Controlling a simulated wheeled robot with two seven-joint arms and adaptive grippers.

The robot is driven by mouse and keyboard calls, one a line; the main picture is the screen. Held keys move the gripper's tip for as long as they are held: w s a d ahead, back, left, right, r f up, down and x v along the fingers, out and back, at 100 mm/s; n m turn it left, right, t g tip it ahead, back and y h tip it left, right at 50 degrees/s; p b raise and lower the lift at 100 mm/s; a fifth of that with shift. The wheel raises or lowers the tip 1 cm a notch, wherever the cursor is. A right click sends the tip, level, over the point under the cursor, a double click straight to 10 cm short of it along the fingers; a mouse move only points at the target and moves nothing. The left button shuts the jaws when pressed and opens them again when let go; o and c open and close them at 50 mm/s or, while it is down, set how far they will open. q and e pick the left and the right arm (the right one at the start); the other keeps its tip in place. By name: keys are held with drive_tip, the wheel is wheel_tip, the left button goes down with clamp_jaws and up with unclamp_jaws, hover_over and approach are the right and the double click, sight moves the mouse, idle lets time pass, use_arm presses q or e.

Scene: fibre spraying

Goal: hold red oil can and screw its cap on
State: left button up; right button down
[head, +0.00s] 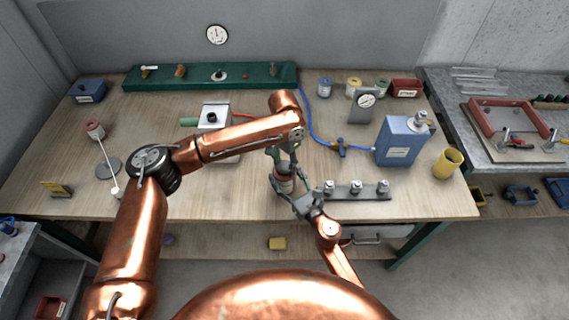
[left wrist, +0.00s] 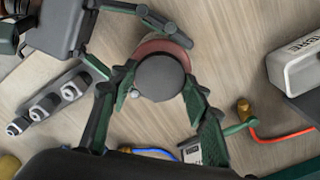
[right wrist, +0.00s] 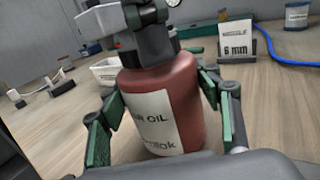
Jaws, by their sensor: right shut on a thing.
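The red oil can (right wrist: 172,100) stands upright on the wooden table, its white label facing my right wrist camera. It also shows in the head view (head: 284,184), partly hidden by my grippers. My right gripper (right wrist: 160,118) is shut on its body, one finger at each side. A dark round cap (left wrist: 160,77) sits at the can's top, seen from above in the left wrist view; its threads are hidden. My left gripper (left wrist: 160,100) is over the can, its fingers apart on either side of the cap. I cannot see clear contact with the cap.
A dark rail with several metal fittings (head: 357,190) is right of the can. A blue can (head: 400,140) and a yellow cup (head: 447,163) stand farther right. A white-topped box (head: 213,115) is behind my left forearm. A blue hose (head: 306,120) runs behind the can.

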use_arm(q)
drive_tip(key=c, duration=0.7)
drive_tip(key=o, duration=1.4)
wheel_tip(320, 180, up, 12)
use_arm(e)
drive_tip(key=c, duration=0.6)
unclamp_jaws()
